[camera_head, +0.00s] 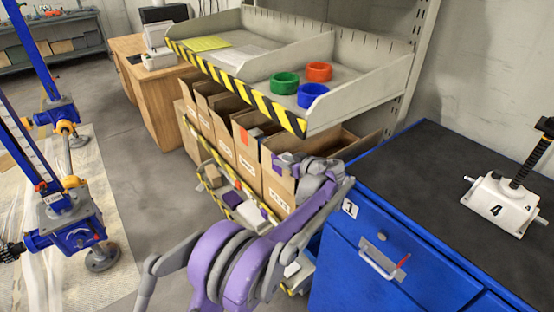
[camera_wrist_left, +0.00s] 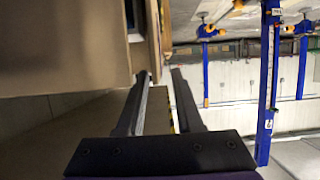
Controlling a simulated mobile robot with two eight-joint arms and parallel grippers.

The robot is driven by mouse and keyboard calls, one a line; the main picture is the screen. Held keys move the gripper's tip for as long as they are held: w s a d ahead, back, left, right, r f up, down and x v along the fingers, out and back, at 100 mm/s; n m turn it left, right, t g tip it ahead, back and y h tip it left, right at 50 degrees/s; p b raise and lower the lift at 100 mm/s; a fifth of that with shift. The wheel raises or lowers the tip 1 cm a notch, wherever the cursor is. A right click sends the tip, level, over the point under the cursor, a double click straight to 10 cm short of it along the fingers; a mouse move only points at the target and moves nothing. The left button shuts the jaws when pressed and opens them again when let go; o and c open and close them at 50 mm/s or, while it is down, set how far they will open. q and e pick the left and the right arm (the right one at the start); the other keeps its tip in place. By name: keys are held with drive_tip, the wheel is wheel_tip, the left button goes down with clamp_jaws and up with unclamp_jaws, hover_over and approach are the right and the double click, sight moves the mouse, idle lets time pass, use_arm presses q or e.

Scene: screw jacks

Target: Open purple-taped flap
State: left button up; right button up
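A row of cardboard boxes stands on the middle shelf in the head view; the front box (camera_head: 278,185) is partly covered by my left arm. Purple tape on a flap cannot be told apart there from the purple parts of my wrist. My left gripper (camera_head: 284,160) is at the top of this front box, its fingers too small to make out. In the left wrist view, my left gripper (camera_wrist_left: 160,73) has its two dark fingers apart, with a cardboard edge (camera_wrist_left: 153,40) at or between the tips. Contact cannot be told. My right gripper is not in view.
Above the boxes is a grey shelf (camera_head: 232,83) with a striped edge, carrying green (camera_head: 284,83), orange (camera_head: 319,71) and blue (camera_head: 311,95) rings. A blue cabinet (camera_head: 400,260) with a black top stands close right. Blue screw jacks (camera_head: 70,225) stand left; floor between is clear.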

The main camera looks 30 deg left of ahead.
sight(277, 169)
use_arm(q)
drive_tip(key=shift+x, duration=2)
clamp_jaws()
